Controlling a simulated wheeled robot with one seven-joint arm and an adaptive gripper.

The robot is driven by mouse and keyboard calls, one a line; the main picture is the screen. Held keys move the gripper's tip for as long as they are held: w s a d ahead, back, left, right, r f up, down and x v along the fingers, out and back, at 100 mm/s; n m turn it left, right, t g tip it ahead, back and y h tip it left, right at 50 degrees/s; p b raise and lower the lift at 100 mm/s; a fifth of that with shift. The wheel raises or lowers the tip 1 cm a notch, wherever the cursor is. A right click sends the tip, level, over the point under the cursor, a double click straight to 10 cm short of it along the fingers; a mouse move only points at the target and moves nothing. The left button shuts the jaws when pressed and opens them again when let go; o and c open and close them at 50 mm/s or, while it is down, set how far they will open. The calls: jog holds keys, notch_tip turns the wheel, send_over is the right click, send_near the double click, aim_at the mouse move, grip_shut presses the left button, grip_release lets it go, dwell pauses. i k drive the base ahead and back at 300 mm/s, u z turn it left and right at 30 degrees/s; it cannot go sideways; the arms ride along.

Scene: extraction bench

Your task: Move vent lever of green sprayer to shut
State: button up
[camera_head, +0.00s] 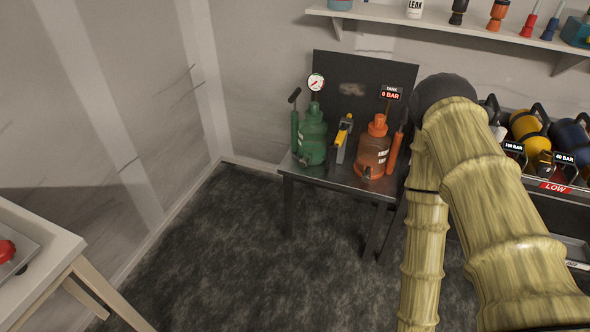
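The green sprayer (313,138) stands upright at the left of a small dark table (333,178) against the back wall. A round white gauge (316,82) sits above it, and a green pump tube with a dark T-handle (295,97) stands at its left. A small dark fitting shows low on its front; I cannot tell whether it is the vent lever, nor how the lever is set. An orange sprayer (373,150) stands to the right, with a sign reading "TANK 0 BAR" (391,94) above it. My gripper is not in view; only my arm's links show at the right.
A yellow and grey tool (341,138) stands between the sprayers. A dark panel (352,68) is behind them. A rack (565,187) with coloured cylinders is at the right, and a wall shelf (470,27) above. A pale table (38,250) is at the left. The floor between is clear.

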aim_at(304, 162)
jog(key=u, duration=0.25)
jog(key=i, duration=0.9)
jog(key=z, duration=0.8)
